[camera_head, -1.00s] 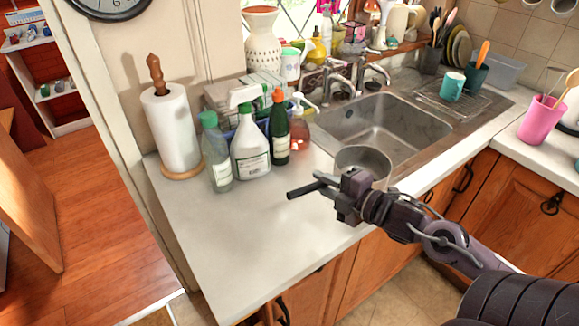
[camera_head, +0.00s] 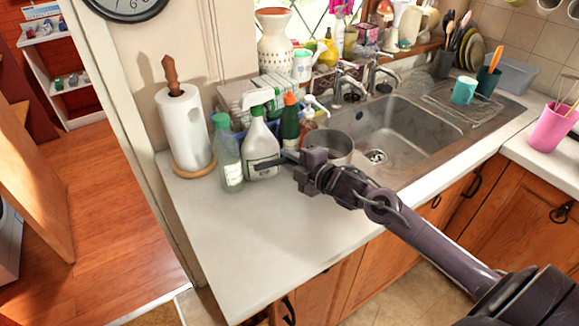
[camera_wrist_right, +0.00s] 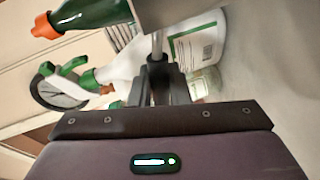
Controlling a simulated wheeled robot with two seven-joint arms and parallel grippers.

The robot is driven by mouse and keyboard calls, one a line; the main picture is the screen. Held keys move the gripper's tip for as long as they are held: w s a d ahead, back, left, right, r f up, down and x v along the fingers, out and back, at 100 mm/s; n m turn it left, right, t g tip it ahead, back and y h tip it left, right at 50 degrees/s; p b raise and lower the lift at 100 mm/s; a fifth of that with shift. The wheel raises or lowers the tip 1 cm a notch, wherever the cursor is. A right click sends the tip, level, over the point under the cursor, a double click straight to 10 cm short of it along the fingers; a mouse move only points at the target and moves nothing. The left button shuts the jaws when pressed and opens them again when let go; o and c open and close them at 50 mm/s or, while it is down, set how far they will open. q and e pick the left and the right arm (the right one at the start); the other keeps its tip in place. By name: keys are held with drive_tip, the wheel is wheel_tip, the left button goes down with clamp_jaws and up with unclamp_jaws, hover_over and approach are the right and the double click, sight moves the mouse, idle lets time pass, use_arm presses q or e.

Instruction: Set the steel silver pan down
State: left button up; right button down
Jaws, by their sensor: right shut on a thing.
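The steel silver pan (camera_head: 338,146) is a small round pan beside the sink's left edge, near the bottles. My right gripper (camera_head: 308,162) is shut on its handle, and the gripper and arm hide part of the pan. In the right wrist view the pan's grey side (camera_wrist_right: 178,12) shows at the top, with its thin handle running down between the fingers (camera_wrist_right: 158,85). I cannot tell whether the pan touches the counter (camera_head: 245,235). My left gripper is not in view.
A white spray bottle (camera_head: 261,150), a clear green-capped bottle (camera_head: 227,160) and a dark green bottle (camera_head: 290,125) stand close to the gripper. A paper towel roll (camera_head: 186,130) stands further left. The sink (camera_head: 400,135) is at right. The front counter is clear.

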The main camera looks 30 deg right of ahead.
wheel_tip(320, 180, down, 2)
drive_tip(key=shift+f+p, duration=0.1)
drive_tip(key=shift+p, duration=0.25)
drive_tip(key=shift+f, duration=0.35)
drive_tip(key=c, duration=1.8)
unclamp_jaws()
drive_tip(key=shift+f, duration=0.2)
drive_tip(key=o, duration=0.4)
drive_tip(key=shift+o, duration=0.2)
drive_tip(key=shift+s+r, duration=0.1)
drive_tip(key=shift+r, duration=0.1)
